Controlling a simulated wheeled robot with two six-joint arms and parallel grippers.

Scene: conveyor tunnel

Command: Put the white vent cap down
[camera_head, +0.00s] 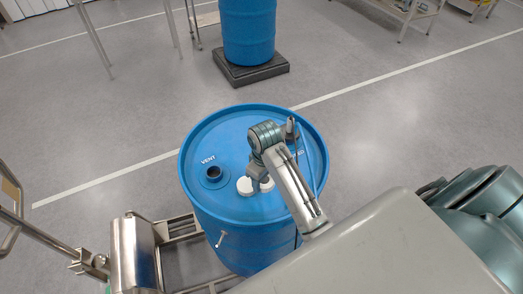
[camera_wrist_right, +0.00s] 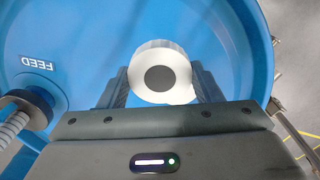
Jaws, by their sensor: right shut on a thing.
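A white vent cap (camera_wrist_right: 160,72) with a dark round centre sits between the two fingers of my right gripper (camera_wrist_right: 162,82) in the wrist view. The gripper is shut on it. In the head view my right gripper (camera_head: 258,176) points down over the top of a blue drum (camera_head: 230,125). White of the cap (camera_head: 245,187) shows on both sides of a finger, right of the open vent hole (camera_head: 213,175). I cannot tell whether the cap touches the drum top. My left gripper is out of view.
A feed fitting (camera_wrist_right: 22,108) with a hose stands on the drum beside my right gripper. A second blue drum (camera_head: 248,35) stands on a black pallet (camera_head: 250,72) behind. A metal roller frame (camera_head: 135,250) lies at front left. The drum top's left rim area is clear.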

